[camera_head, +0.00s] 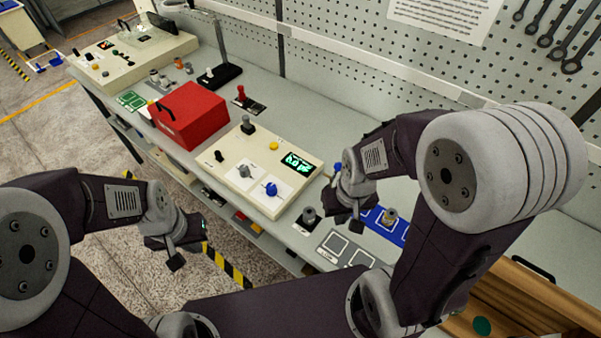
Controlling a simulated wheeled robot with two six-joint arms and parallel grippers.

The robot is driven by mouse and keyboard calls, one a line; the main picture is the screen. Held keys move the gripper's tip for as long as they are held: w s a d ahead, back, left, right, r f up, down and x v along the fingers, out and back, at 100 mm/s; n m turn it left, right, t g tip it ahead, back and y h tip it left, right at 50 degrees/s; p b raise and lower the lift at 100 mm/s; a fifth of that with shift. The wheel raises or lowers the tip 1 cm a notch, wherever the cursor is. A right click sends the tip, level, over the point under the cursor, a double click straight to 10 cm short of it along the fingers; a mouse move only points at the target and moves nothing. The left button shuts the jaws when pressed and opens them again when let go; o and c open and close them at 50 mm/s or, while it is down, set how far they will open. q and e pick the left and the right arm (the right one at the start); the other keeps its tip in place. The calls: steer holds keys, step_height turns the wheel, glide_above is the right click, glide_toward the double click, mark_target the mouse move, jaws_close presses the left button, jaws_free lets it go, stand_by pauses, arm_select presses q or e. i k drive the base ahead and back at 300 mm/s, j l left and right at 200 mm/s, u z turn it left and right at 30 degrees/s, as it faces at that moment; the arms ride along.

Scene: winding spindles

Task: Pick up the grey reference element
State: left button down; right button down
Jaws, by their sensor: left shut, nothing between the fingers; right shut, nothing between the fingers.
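A grey element (245,171) stands on a white pad of the beige panel, beside a blue element (270,189) on a second pad. Another grey-beige element (390,216) stands on the blue tray (370,217) at the right, and a dark grey one (309,216) stands near the bench's front edge. I cannot tell which is the reference element. My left gripper (178,259) is shut and empty, in front of the bench over the floor. My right gripper (350,216) is shut and empty, over the bench between the dark grey element and the blue tray.
A red box (188,114) stands left of the beige panel, which has a green display (298,162). A marked grey plate (345,247) lies at the front edge. A wooden drawer (530,300) is at lower right. A pegboard wall (350,50) with wrenches closes the back.

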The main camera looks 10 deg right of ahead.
mark_target(309, 212)
steer(key=j+z, duration=0.15)
steer(key=z, duration=0.25)
steer(key=j+z, duration=0.15)
steer(key=z, duration=0.25)
steer(key=k+j+z, duration=0.1)
steer(key=z, duration=0.3)
steer(key=k+j+z, duration=0.1)
steer(key=z, duration=0.3)
